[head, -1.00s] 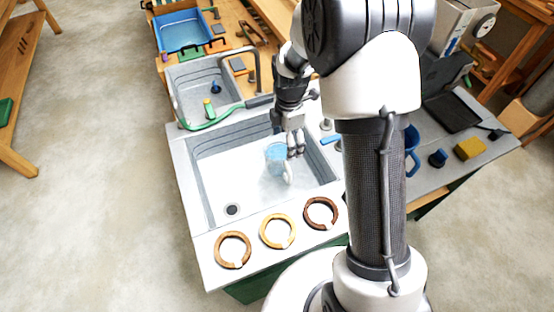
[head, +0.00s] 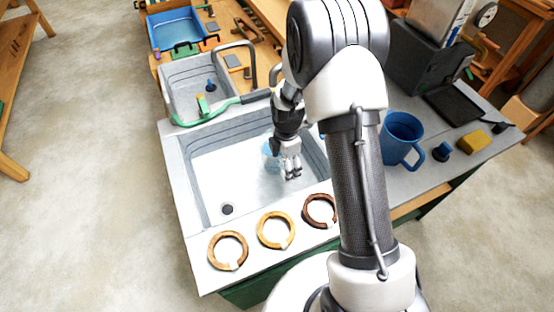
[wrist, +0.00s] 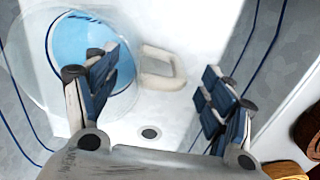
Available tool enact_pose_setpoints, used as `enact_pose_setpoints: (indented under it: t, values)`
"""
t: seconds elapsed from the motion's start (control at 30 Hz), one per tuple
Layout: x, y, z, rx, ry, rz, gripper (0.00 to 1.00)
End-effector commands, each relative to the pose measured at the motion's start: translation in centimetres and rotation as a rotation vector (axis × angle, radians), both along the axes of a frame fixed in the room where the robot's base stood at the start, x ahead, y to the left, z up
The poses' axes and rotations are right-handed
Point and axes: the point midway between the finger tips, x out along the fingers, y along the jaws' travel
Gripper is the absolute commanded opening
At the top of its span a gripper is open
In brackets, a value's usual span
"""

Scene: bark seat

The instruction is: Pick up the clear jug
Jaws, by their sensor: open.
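The clear jug (head: 269,153) stands in the large sink basin (head: 225,190), with a light blue patch showing; my gripper hides part of it in the head view. In the wrist view the jug (wrist: 45,90) fills the upper left, with a blue disc inside. Its pale handle (wrist: 161,68) lies between my two fingers. My gripper (head: 291,172) is open at the handle side of the jug, and it also shows in the wrist view (wrist: 160,85). The left finger overlaps the jug's body. I cannot tell whether either finger touches it.
Three wooden rings (head: 275,230) lie along the sink's front rim. A blue mug (head: 401,135), a dark blue stopper (head: 442,152) and a yellow sponge (head: 473,144) sit on the right counter. A tap (head: 240,50) and green hose (head: 205,117) are behind the basin. The basin floor is otherwise clear.

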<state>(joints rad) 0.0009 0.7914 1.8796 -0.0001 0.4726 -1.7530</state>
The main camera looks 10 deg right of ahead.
Motion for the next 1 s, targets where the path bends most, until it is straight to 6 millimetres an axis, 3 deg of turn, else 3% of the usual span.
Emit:
enact_pose_setpoints:
  t: [0.2,1.0]
  values:
    - [0.09,0.02,0.04,0.0,-0.002,0.0,0.75]
    - [0.14,0.02,0.1,0.0,-0.004,0.0,0.21]
